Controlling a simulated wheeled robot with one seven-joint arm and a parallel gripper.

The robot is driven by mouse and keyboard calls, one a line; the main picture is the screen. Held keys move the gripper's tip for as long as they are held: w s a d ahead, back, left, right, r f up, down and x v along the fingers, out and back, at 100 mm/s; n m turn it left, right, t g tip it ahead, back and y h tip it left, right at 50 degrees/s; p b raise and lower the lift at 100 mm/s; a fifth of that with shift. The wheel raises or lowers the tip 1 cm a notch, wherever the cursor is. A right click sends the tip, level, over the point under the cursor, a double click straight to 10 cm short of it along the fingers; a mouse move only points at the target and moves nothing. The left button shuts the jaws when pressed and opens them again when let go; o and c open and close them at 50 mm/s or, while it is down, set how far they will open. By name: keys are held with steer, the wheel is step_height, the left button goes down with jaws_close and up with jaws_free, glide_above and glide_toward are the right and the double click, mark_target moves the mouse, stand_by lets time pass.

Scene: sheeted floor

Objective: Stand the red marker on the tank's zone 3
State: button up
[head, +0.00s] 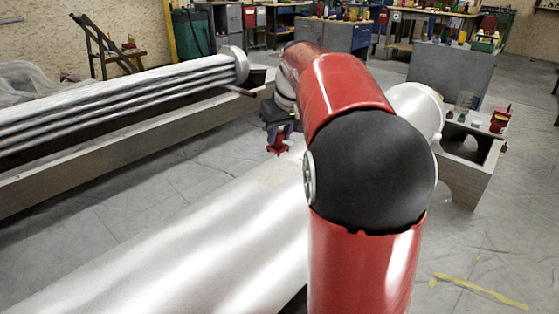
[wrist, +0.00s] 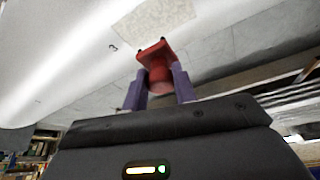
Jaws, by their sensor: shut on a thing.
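The red marker (head: 278,143) hangs below my gripper (head: 279,126) in the head view. In the wrist view the marker (wrist: 155,54) sits between the two purple fingers of my gripper (wrist: 160,74), which are shut on it; its squarish end points away from the palm. The tank (head: 190,250) is a big silver cylinder lying across the foreground. A pale speckled patch (head: 278,176) on its top lies below the marker, and shows at the top of the wrist view (wrist: 155,22). I cannot read a zone number. My red arm hides part of the tank.
A wooden box (head: 465,172) with a round cutout stands at right, with small objects on top, including a red one (head: 500,119). A long wooden trough (head: 130,150) with silver pipes (head: 120,98) runs along the left. Workbenches stand behind. Sheeted floor (head: 120,235) is clear between trough and tank.

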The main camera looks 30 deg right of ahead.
mark_target(281, 152)
step_height(281, 152, down, 6)
steer(key=shift+f+b, duration=0.25)
steer(key=shift+b, duration=0.1)
steer(key=shift+f, duration=0.2)
steer(key=o, duration=1)
steer(key=shift+r, duration=0.1)
steer(key=p+v, duration=0.1)
steer(key=v, duration=1.1)
steer(key=shift+s+a+r, duration=0.1)
steer(key=shift+r, duration=0.05)
